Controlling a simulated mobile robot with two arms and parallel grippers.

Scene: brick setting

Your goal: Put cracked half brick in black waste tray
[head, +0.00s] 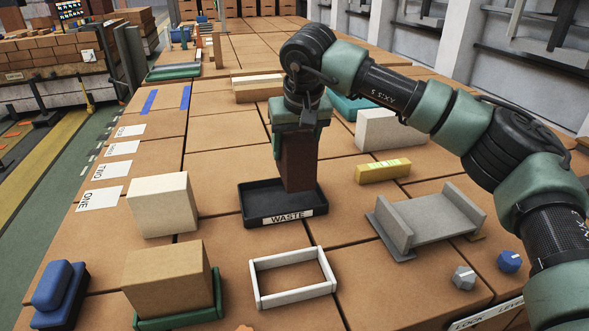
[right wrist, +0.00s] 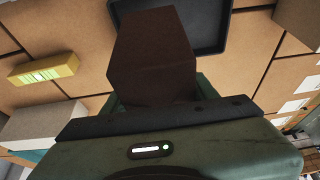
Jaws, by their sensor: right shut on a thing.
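A dark reddish-brown brick (head: 299,162) hangs upright in my right gripper (head: 299,128). The gripper is shut on its upper end. The brick also shows in the right wrist view (right wrist: 152,55); no crack can be made out on it. The black waste tray (head: 283,220) carries a "WASTE" label on its front wall. The brick's lower end is over the right part of the tray, and I cannot tell whether it touches the floor. The tray's visible floor is empty. In the right wrist view the tray (right wrist: 217,35) lies beyond the brick. My left gripper is not in view.
A cream block (head: 162,206) stands left of the tray, with a tan block (head: 168,277) on a green base in front. A white frame (head: 293,297), a grey channel-shaped fixture (head: 432,230) and a yellow bar (head: 382,171) lie nearby. A pale block (head: 390,130) stands behind.

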